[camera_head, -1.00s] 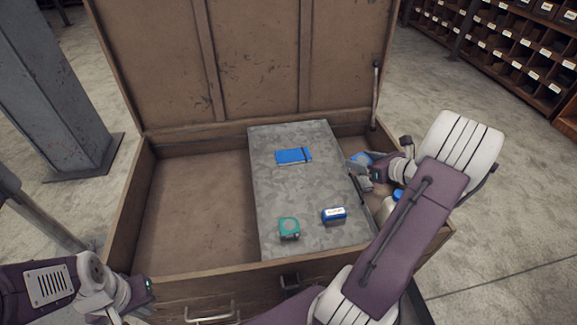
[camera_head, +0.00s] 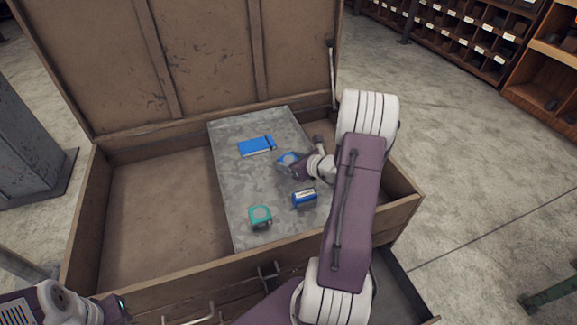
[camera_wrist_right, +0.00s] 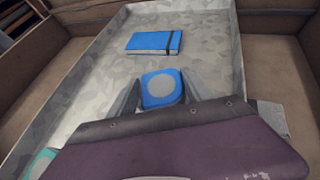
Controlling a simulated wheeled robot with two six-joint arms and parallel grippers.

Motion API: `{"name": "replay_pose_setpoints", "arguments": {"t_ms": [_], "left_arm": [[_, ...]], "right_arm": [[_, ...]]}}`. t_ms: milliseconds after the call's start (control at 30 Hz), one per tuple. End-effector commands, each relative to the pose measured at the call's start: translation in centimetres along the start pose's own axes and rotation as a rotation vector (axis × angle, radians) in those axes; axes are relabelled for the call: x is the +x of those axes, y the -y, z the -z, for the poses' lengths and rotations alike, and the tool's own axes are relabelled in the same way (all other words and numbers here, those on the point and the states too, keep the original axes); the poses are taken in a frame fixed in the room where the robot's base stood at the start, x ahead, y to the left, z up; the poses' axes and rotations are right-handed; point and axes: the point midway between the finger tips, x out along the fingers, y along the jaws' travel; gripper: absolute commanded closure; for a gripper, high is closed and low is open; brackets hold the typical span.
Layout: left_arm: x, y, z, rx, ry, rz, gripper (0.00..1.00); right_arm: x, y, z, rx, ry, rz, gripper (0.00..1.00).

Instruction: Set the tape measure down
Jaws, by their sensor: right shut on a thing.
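A blue tape measure (camera_head: 288,160) with a pale grey round face is between the fingers of my right gripper (camera_head: 284,166). The right wrist view shows the tape measure (camera_wrist_right: 161,88) between both fingers (camera_wrist_right: 160,95), over the grey tray (camera_wrist_right: 95,75). I cannot tell whether it touches the tray. In the head view the mottled grey tray (camera_head: 232,180) lies in the open wooden chest (camera_head: 150,205). My left wrist shows at the bottom left, but its fingers are out of view.
On the tray are a blue notebook (camera_head: 256,145) at the back, a teal tape measure (camera_head: 260,214) near the front and a small blue-and-white box (camera_head: 304,198) at the front right. Bare tray shows between them. The chest's raised lid (camera_head: 210,60) stands behind.

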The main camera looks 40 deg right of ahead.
Motion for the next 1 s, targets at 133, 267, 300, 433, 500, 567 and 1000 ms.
{"name": "replay_pose_setpoints", "arguments": {"t_ms": [133, 267, 300, 433, 500, 567, 1000], "left_arm": [[0.8, 0.0, -0.1, 0.000, 0.000, 0.000, 1.00], [0.7, 0.0, -0.1, 0.000, 0.000, 0.000, 1.00], [0.7, 0.0, -0.1, 0.000, 0.000, 0.000, 1.00], [1.2, 0.0, -0.1, 0.000, 0.000, 0.000, 1.00], [1.0, 0.0, -0.1, 0.000, 0.000, 0.000, 1.00], [1.0, 0.0, -0.1, 0.000, 0.000, 0.000, 1.00], [0.3, 0.0, 0.0, 0.000, 0.000, 0.000, 1.00]], "right_arm": [[1.0, 0.0, 1.9, 0.000, 0.001, 0.000, 0.95], [0.9, 0.1, 1.7, -0.002, 0.002, 0.001, 0.95], [0.9, 0.1, 1.7, -0.001, 0.002, 0.001, 0.95], [1.1, 0.0, 2.1, -0.001, 0.002, 0.000, 0.95], [1.1, 0.0, 2.0, -0.001, 0.000, 0.000, 0.28], [1.1, 0.0, 2.0, -0.001, 0.000, 0.000, 0.20], [-0.2, 0.1, 1.6, 0.000, 0.000, 0.002, 0.20]]}}
